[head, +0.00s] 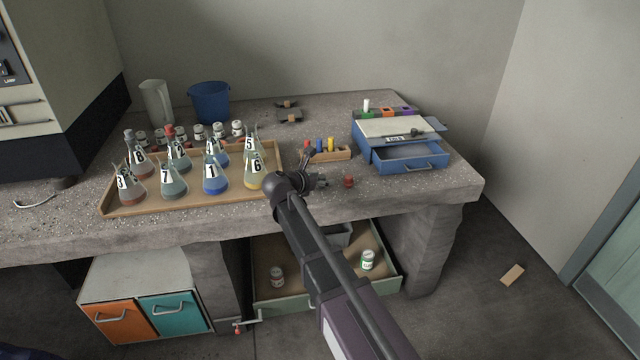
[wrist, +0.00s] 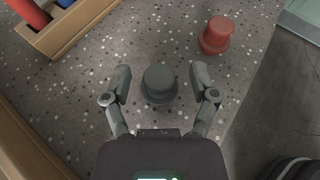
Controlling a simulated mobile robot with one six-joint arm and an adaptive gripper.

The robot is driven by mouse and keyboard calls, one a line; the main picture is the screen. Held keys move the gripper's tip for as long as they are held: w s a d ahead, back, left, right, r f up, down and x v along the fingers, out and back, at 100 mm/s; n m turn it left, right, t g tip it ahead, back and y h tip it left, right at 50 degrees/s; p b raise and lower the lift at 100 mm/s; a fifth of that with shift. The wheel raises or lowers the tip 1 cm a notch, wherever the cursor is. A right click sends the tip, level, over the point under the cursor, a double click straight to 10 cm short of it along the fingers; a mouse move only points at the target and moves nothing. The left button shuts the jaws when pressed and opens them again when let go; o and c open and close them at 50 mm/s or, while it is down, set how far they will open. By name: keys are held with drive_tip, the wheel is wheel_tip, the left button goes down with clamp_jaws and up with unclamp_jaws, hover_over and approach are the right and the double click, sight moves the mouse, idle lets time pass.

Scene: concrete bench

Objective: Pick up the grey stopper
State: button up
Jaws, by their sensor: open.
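The grey stopper (wrist: 159,84) stands on the speckled bench top in the wrist view. It is a short round plug with a wider base. My gripper (wrist: 160,80) is open, with one finger on each side of the stopper and a gap to each. I cannot tell how high the fingertips are above the bench. In the head view my gripper (head: 318,181) is over the front part of the bench, right of the flask tray; the grey stopper is hard to make out there.
A red stopper (wrist: 216,35) stands just beyond and right of the grey one. A wooden block (head: 330,154) with coloured pegs lies behind, the wooden flask tray (head: 195,203) to the left. A blue drawer box (head: 410,160) stands to the right. The bench's front edge is close.

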sight(322, 176)
idle(0.4)
drive_tip(key=c, duration=0.9)
drive_tip(key=shift+r, duration=0.25)
wheel_tip(322, 176, up, 4)
drive_tip(key=p, duration=0.4)
drive_tip(key=shift+f, duration=0.15)
drive_tip(key=s+d, duration=0.2)
drive_tip(key=s, duration=0.5)
drive_tip(key=s+d+p, duration=0.1)
drive_tip(key=s+d, duration=0.2)
drive_tip(key=s, duration=0.5)
drive_tip(key=shift+d+r, duration=0.15)
drive_tip(key=shift+r, duration=0.25)
drive_tip(key=shift+r, duration=0.15)
